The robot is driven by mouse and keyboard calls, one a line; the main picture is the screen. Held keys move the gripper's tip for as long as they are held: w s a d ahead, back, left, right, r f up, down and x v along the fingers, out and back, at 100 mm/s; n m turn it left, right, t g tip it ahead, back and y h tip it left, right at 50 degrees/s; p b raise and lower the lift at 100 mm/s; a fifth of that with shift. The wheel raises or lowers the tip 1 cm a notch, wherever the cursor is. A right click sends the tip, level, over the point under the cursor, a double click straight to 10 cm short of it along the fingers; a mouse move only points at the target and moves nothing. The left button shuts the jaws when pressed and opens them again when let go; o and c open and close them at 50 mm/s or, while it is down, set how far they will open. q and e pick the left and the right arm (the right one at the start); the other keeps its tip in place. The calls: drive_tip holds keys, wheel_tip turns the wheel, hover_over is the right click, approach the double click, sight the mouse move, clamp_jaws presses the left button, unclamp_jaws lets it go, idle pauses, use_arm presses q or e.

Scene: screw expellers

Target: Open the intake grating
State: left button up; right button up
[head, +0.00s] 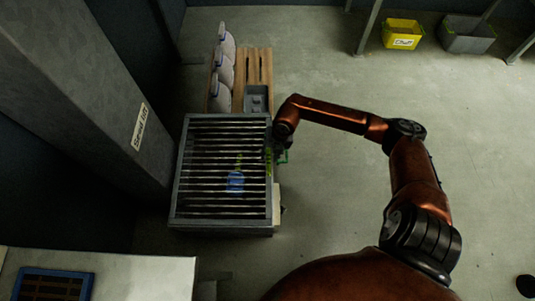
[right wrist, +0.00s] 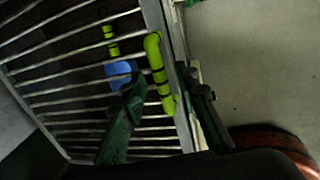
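The intake grating (head: 222,200), a grey frame with parallel bars, lies flat over the box-like intake in the head view. Its bars also fill the left of the right wrist view (right wrist: 65,68). A yellow-green handle with black bands (right wrist: 155,62) is on the grating's side rail. My right gripper (head: 279,152) is at the grating's right edge. In the right wrist view its fingers (right wrist: 166,100) are apart, one on each side of the handle's lower end and the rail. I cannot tell whether they touch. My left gripper is out of view.
A blue object (head: 235,181) shows at the bars. White sacks (head: 222,68) on a wooden pallet (head: 256,66) stand behind the intake. A grey column (head: 75,80) rises at left. A white table (head: 140,277) is at front left.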

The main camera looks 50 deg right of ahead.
drive_tip(key=shift+c, duration=0.6)
clamp_jaws()
